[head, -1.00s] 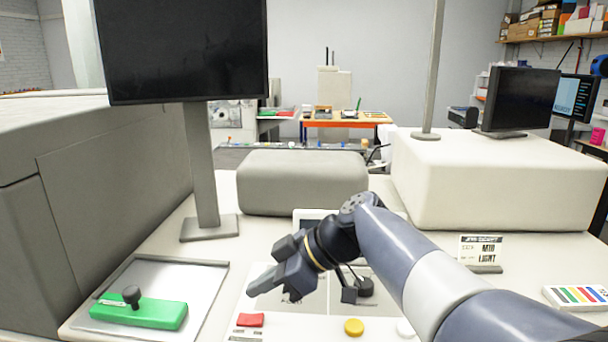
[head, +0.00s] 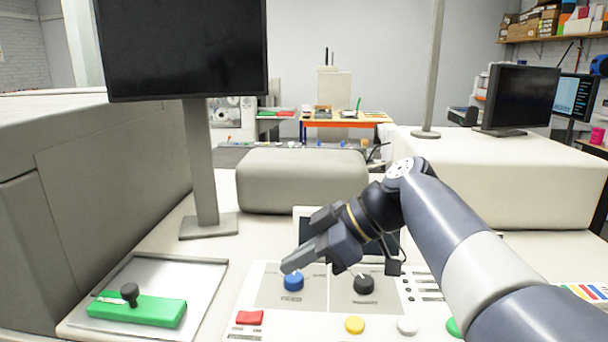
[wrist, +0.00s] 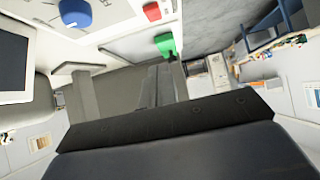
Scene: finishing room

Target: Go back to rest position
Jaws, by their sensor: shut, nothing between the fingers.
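My gripper (head: 290,266) is above the control panel (head: 322,318) in the head view, with its fingers pointing left and slightly down. The fingers look closed together and hold nothing. The blue knob also shows at the top of the wrist view (wrist: 75,13). A black knob (head: 363,284) is to the right, below my wrist.
Red (head: 249,317), yellow (head: 354,325) and white (head: 407,326) buttons line the panel's front. A green block with a black knob (head: 137,311) lies on a tray at left. A monitor on a stand (head: 208,170) and a grey padded block (head: 302,182) stand behind.

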